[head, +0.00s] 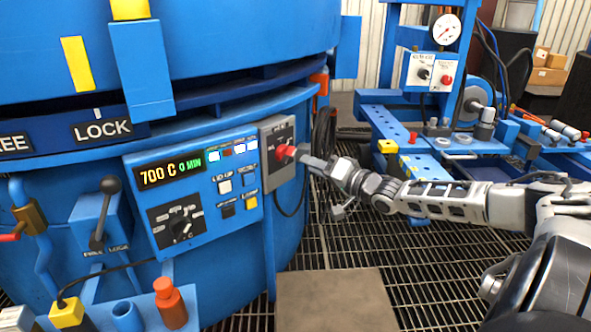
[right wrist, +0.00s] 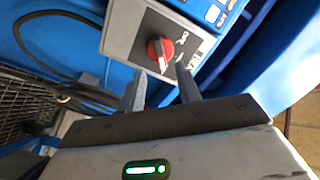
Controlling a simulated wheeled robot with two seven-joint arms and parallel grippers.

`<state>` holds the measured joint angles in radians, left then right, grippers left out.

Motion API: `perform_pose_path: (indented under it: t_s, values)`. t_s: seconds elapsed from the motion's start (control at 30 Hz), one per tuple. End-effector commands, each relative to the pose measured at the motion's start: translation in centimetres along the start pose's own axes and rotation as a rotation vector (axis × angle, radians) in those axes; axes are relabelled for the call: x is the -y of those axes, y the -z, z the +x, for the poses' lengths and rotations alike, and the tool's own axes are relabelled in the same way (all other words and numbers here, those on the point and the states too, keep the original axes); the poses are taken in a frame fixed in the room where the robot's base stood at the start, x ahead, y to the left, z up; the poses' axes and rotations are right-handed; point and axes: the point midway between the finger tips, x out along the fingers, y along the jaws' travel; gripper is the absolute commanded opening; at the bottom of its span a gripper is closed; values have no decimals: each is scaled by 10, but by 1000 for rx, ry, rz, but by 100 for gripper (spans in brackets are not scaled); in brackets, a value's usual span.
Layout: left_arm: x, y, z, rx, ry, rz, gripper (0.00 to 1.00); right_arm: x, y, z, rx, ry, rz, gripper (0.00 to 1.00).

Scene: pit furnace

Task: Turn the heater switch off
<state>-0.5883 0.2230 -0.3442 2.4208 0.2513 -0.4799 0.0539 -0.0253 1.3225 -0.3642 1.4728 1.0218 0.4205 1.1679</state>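The heater switch (head: 283,152) is a red rotary knob on a grey box (head: 273,131) at the right side of the blue furnace's control panel. In the right wrist view the red knob (right wrist: 160,50) sits on its grey plate (right wrist: 140,38), with a lighter pointer ridge across it. My right gripper (head: 299,154) is right at the knob in the head view. In the right wrist view its two fingers (right wrist: 161,78) are apart, with the knob in line with the gap; whether they touch it I cannot tell. My left gripper is not in view.
The control panel (head: 197,188) reads 700 C and 0 MIN, with several buttons and a black dial. A lock lever (head: 103,212) stands left of it. A cable (head: 297,205) hangs below the grey box. A blue workbench (head: 415,150) with a gauge stands behind my right arm.

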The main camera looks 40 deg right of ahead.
Motion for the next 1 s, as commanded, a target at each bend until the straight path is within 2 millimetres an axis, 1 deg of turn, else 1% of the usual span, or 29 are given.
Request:
perform_pose_path:
  t_s: [0.03, 0.3, 0.5, 0.7, 1.0]
  values:
    - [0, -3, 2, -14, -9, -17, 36, -1, -1, 7, -5, 5, -1, 34]
    - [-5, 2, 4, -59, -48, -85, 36, 0, 0, 36, -6, 4, -1, 34]
    - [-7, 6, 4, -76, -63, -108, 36, 0, 0, 52, -3, 2, 0, 34]
    - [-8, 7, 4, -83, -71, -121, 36, 0, 0, 61, -1, 0, -1, 34]
    - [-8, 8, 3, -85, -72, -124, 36, 0, 0, 62, 0, -1, 0, 34]
